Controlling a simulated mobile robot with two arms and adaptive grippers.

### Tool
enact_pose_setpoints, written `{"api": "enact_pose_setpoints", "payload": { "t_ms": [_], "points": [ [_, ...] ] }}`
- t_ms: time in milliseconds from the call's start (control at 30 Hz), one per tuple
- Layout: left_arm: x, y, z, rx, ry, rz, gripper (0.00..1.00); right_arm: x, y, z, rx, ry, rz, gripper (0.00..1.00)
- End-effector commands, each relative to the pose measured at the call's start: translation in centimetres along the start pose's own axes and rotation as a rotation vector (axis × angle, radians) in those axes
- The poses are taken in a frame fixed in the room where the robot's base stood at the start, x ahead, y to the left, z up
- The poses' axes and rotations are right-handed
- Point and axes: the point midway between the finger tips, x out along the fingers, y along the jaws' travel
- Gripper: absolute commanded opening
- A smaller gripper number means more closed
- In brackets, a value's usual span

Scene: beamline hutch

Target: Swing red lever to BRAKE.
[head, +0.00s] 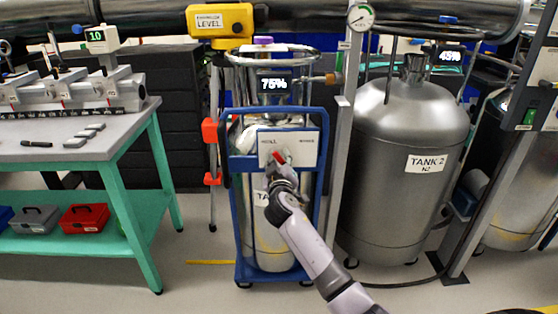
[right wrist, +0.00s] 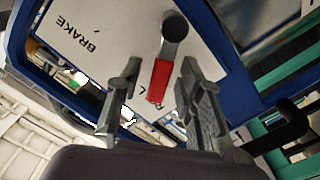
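The red lever (right wrist: 159,80) hangs from a dark round pivot (right wrist: 174,27) on a pale plate (right wrist: 120,25) in the right wrist view. Its handle points at a partly hidden label, of which an L shows. The word BRAKE stands on the plate to the left, away from the handle. My right gripper (right wrist: 160,78) is open, one finger on each side of the handle, with a gap on both sides. In the head view the right gripper (head: 280,170) is at the plate (head: 303,149), and a bit of the red lever (head: 278,157) shows above it. My left gripper is out of view.
The plate is on a blue-framed cart (head: 236,200) carrying a metal tank. TANK 2 (head: 411,180) stands to the right beyond a grey post (head: 340,150). A green-legged bench (head: 120,200) is at left. A yellow level (head: 220,20) stands on a tripod behind. Floor in front is clear.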

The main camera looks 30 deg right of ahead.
Motion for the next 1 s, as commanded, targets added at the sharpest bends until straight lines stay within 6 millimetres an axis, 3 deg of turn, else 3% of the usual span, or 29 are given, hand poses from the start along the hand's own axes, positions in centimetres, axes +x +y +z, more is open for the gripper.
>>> {"api": "enact_pose_setpoints", "payload": {
  "t_ms": [367, 867, 1000],
  "points": [
    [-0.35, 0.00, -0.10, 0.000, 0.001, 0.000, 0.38, 0.56, 0.00, -0.01, 0.000, 0.000, -0.001, 0.34],
    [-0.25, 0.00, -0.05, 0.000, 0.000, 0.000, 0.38, 0.53, 0.00, 0.01, 0.000, 0.000, -0.001, 0.01],
    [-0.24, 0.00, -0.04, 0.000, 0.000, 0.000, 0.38, 0.52, -0.02, 0.01, 0.000, 0.000, -0.001, 0.00]
  ]
}}
